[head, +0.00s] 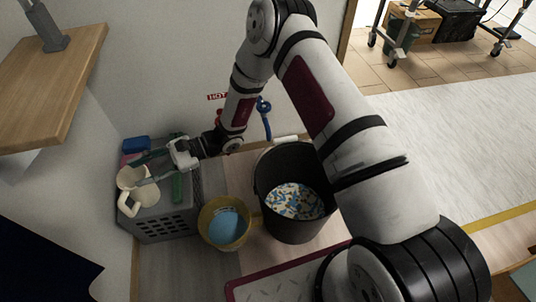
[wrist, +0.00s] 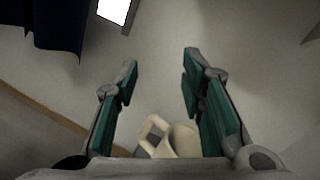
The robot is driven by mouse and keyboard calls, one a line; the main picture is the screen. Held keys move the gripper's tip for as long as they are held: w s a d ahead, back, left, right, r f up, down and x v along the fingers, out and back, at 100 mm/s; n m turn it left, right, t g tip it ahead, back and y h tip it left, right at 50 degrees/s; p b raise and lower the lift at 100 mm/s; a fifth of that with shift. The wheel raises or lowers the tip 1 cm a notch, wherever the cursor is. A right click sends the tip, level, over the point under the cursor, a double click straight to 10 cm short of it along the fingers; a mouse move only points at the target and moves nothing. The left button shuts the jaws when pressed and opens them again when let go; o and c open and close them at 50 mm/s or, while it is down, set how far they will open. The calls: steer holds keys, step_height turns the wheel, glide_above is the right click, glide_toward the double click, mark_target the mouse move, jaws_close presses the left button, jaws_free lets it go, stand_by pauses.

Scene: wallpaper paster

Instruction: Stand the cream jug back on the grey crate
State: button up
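The cream jug (head: 147,194) appears to stand upright on the front left part of the grey crate's top, its opening up and its handle toward the front. The grey crate (head: 166,226) stands on the floor by the wall. My gripper (head: 140,172) is over the crate, its fingers spread and reaching left at the jug's rim. In the wrist view the fingers (wrist: 159,66) are open with nothing pinched between the tips. The jug (wrist: 184,141) shows there low between the fingers, partly cut off by the gripper body. I cannot tell whether a finger touches it.
A blue sponge-like block (head: 136,144), a pink item (head: 130,159) and a green item (head: 178,188) are on the crate. A yellow bucket (head: 224,222) and a black bucket (head: 292,226) stand to its right. A wooden shelf (head: 50,80) juts out at upper left.

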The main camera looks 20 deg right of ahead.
steer(key=s+d+r+n+g+h, duration=0.1)
steer(key=s+d+r+n+h, duration=0.2)
steer(key=s+d+r, duration=0.3)
steer(key=s+d+r+n+g+h, duration=0.1)
steer(key=s+d+r+n+h, duration=0.25)
steer(key=r, duration=0.55)
steer(key=s+d+r+n+g+h, duration=0.1)
steer(key=s+d+r+n+h, duration=0.25)
steer(key=d+r, duration=0.3)
steer(key=s+d+r+t+h, duration=0.2)
steer(key=s+d+t+h, duration=0.1)
steer(key=s+d, duration=0.6)
steer(key=s+d+r+n+t+h, duration=0.1)
steer(key=s+d+r+t+h, duration=0.2)
steer(key=s+d, duration=0.7)
steer(key=shift+s+d+h, duration=0.15)
steer(key=shift+d+h, duration=0.5)
steer(key=shift+h, duration=0.15)
step_height(320, 180, up, 35)
steer(key=t+p, duration=0.4)
steer(key=p, duration=2.9)
steer(key=shift+d+f+n, duration=0.15)
steer(key=shift+d+n, duration=0.1)
steer(key=shift+n, duration=0.05)
steer(key=shift+a, duration=0.1)
